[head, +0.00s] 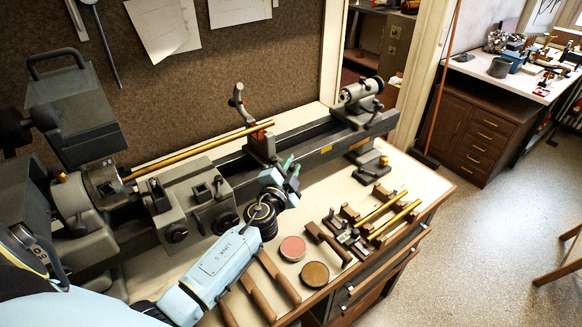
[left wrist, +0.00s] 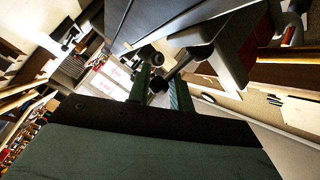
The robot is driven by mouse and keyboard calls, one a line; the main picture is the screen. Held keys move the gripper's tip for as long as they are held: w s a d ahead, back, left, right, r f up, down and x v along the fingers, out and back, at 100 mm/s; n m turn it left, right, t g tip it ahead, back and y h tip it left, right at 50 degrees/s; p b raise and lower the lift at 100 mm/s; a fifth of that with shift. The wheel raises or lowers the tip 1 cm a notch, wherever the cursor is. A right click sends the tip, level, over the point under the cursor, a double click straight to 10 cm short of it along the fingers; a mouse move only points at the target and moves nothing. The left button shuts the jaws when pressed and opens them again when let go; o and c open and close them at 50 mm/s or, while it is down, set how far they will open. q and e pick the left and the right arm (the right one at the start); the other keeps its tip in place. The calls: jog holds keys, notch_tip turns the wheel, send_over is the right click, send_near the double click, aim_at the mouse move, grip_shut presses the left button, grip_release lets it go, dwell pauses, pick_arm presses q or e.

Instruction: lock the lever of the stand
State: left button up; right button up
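My left gripper (head: 290,170) is low in front of the stand. In the left wrist view the two green fingers of my left gripper (left wrist: 160,88) are apart, with a dark ball knob (left wrist: 158,84) between them. A rod (left wrist: 185,67) runs from the knob up to the right and looks like the stand's lever. I cannot tell whether the fingers press on the knob. My right gripper is out of view.
The lathe bed (head: 325,146) runs to a tailstock (head: 362,92) at the right. A red round tin (head: 292,248), a brown round tin (head: 315,274) and wooden-handled tools (head: 279,277) lie near the bench's front. Brass tubes (head: 394,219) rest on wooden blocks farther right.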

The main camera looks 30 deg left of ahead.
pick_arm(q)
grip_shut()
jog(key=shift+w+f+n+y+b, duration=0.2)
jog(key=shift+w+n+y+b, duration=0.15)
jog(key=shift+n+y+b, duration=0.5)
jog(key=shift+w+r+n+g+y+b, duration=0.1)
jog(key=shift+n+g+y+b, duration=0.15)
jog(key=shift+g+y+b, duration=0.35)
jog(key=o, duration=0.5)
grip_release()
jog(key=shift+b+v, duration=0.8)
jog(key=shift+v, duration=5.85)
